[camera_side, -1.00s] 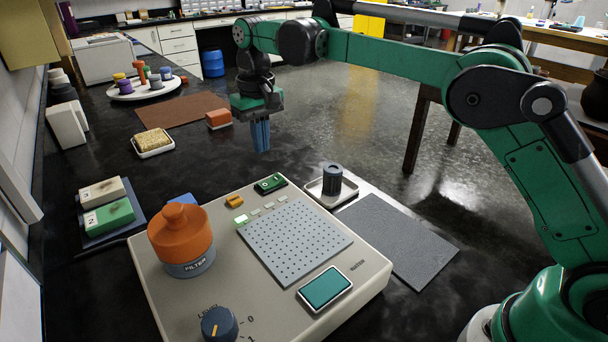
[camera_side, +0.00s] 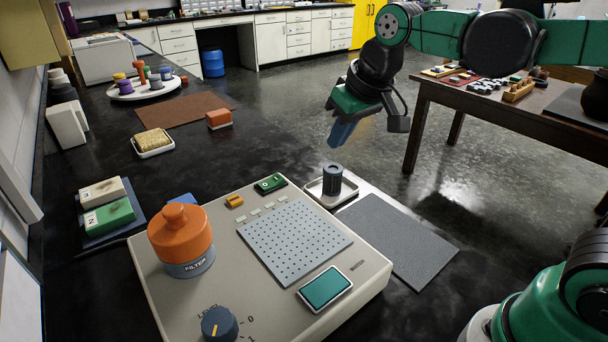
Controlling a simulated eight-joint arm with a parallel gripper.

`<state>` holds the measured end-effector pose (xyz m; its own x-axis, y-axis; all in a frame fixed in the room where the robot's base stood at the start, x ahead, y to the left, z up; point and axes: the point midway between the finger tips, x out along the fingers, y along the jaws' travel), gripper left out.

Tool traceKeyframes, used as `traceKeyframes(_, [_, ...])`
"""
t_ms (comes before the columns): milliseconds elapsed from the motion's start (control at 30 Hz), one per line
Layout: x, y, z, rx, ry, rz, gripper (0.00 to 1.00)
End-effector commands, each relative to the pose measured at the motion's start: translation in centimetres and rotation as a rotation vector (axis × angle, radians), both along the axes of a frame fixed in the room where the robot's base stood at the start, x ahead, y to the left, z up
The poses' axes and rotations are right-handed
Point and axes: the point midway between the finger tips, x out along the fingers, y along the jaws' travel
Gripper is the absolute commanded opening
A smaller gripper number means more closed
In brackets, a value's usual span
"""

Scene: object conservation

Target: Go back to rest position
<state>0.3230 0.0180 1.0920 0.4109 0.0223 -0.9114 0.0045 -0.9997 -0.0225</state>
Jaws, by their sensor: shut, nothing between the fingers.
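My gripper (camera_side: 342,134) hangs in the air at the upper middle of the side view. Its blue fingers are together and point down and slightly left, with nothing between them. It is above and slightly right of a dark grey cylinder (camera_side: 332,179) that stands upright in a small white tray (camera_side: 311,189), and the two look apart. The green body of my gripper is tilted.
The console has an orange filter cap (camera_side: 181,234), a perforated plate (camera_side: 294,242), a teal screen (camera_side: 326,288) and a level knob (camera_side: 219,324). A grey mat (camera_side: 398,239) lies right of it. A wooden table (camera_side: 490,100) with small items stands behind right. Open floor lies between.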

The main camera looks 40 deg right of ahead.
Motion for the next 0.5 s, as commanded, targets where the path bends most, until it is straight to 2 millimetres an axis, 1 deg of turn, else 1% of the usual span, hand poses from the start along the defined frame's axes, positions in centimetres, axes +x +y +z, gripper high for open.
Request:
traceKeyframes(33, [-1.5,-0.4,-0.6,-0.002,-0.034,-0.003,0.0])
traceKeyframes(100, [-3.1,-0.8,-1.6,-0.006,-0.078,-0.005,0.0])
traceKeyframes(200, [-4.8,-1.3,-2.9,-0.012,-0.133,-0.006,0.0])
traceKeyframes(333, [-6.1,-1.6,-4.2,-0.019,-0.179,-0.007,0.0])
traceKeyframes(500, [-6.6,-1.8,-4.8,-0.022,-0.199,-0.007,0.0])
